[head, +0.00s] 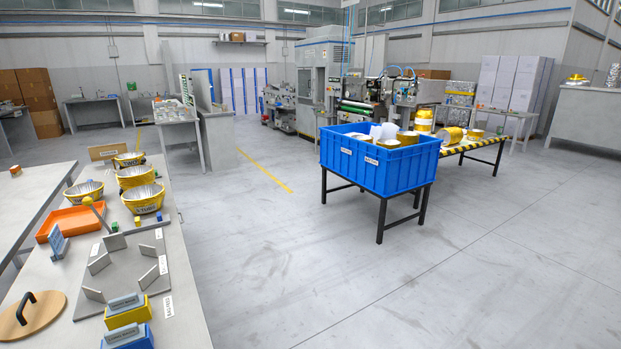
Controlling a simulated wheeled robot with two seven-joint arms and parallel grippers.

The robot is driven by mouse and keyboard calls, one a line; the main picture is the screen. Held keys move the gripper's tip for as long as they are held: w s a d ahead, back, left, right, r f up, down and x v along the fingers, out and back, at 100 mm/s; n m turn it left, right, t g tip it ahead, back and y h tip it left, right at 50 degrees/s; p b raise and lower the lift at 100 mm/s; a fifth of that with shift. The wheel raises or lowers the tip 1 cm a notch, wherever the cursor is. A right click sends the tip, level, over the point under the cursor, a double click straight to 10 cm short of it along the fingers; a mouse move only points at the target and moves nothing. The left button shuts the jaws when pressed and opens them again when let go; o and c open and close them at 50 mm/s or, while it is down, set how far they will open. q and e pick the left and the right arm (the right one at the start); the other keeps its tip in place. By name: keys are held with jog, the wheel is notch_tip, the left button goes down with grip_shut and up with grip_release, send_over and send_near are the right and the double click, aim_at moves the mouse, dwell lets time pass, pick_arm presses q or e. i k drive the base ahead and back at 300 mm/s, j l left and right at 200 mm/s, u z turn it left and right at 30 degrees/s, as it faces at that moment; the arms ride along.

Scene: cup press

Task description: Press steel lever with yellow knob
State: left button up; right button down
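The steel lever (101,217) shows at the left in the head view, on the long grey table. Its round yellow knob (88,201) is at the upper left end. The lever slants up and left from a grey block (115,241) at the back edge of a grey plate (125,270). The plate carries several upright grey fins. Neither of my grippers is in view, and nothing touches the lever.
Several yellow-and-silver bowls (144,199) stand behind the lever, with an orange tray (70,222) to its left. A round wooden lid (32,315) and yellow block (127,313) lie nearer. A blue crate (378,165) stands right, across open floor.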

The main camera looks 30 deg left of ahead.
aim_at(87, 201)
jog(key=i+u, duration=0.15)
jog(key=i, duration=0.3)
jog(key=i+l+u, duration=0.1)
jog(key=i, duration=0.35)
jog(key=i+l+u, duration=0.15)
jog(key=i, duration=0.3)
jog(key=i+u, duration=0.15)
jog(key=u, duration=0.3)
jog(key=i+u, duration=0.2)
jog(key=u, duration=0.25)
jog(key=i+l+u, duration=0.1)
jog(key=u, duration=0.35)
jog(key=i+l+u, duration=0.15)
jog(key=u, duration=0.3)
jog(key=i+u, duration=0.25)
jog(key=u, duration=0.2)
jog(key=i+l+u, duration=0.2)
jog(key=u, duration=0.3)
jog(key=i+l+u, duration=0.2)
jog(key=u, duration=0.25)
jog(key=i+l+u, duration=0.15)
jog(key=u, duration=0.3)
jog(key=l+u, duration=0.5)
jog(key=i+l+u, duration=0.15)
jog(key=l+u, duration=0.15)
jog(key=l, duration=0.15)
